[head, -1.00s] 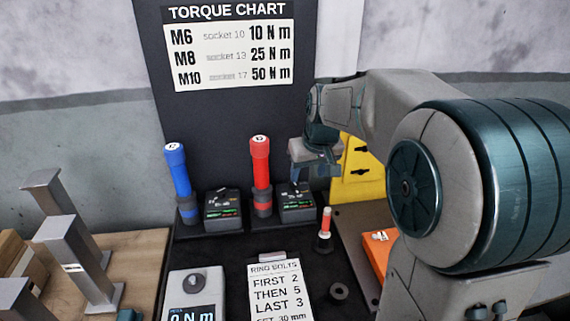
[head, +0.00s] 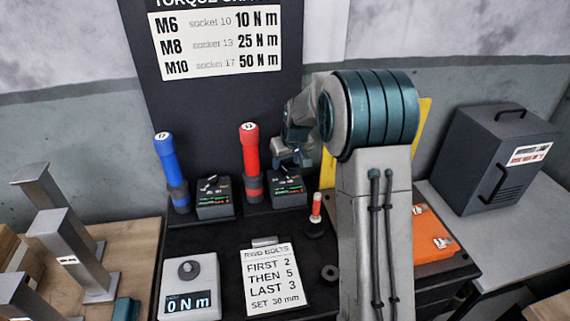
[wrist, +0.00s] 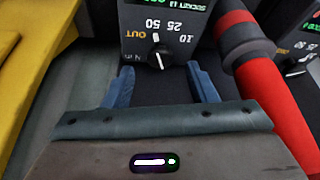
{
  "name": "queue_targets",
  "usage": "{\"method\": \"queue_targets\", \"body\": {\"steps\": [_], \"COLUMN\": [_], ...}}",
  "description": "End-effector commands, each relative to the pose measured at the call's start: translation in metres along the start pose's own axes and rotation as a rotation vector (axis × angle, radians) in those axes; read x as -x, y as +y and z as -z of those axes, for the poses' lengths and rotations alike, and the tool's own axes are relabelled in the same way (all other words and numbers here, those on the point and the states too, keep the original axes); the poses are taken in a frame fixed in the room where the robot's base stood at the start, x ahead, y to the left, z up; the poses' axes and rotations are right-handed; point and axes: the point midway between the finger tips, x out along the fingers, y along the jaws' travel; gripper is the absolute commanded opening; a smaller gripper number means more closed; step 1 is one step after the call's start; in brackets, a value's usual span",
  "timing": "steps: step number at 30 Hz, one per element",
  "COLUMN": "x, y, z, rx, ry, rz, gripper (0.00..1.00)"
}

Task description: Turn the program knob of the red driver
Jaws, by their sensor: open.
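The red driver (head: 250,150) stands upright in its holder at the back of the bench; in the wrist view it slants down the right side (wrist: 268,85). A dark program box (head: 287,188) stands right of it.
A blue driver (head: 170,165) with its own box (head: 213,198) stands left. A torque tester (head: 190,285) reading 0 N m and a ring-bolts card (head: 272,280) lie in front. A yellow panel (wrist: 25,50) is close on the wrist view's left. A dark cabinet (head: 495,155) stands right.

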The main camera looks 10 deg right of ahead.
Motion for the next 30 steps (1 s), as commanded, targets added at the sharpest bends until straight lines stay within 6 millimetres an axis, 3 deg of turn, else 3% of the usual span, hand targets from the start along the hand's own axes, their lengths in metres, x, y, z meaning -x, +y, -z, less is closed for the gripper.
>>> {"method": "queue_targets", "body": {"steps": [7, 18, 23, 30], "x": [-0.027, -0.032, -0.032, -0.032], "y": [0.000, 0.000, 0.000, 0.000], "z": [0.000, 0.000, 0.000, 0.000], "rx": [0.000, 0.000, 0.000, -0.009], "ry": [-0.001, 0.001, 0.001, 0.000], "rz": [0.000, -0.001, 0.000, -0.004], "gripper": [0.52, 0.52, 0.08, 0.07]}}
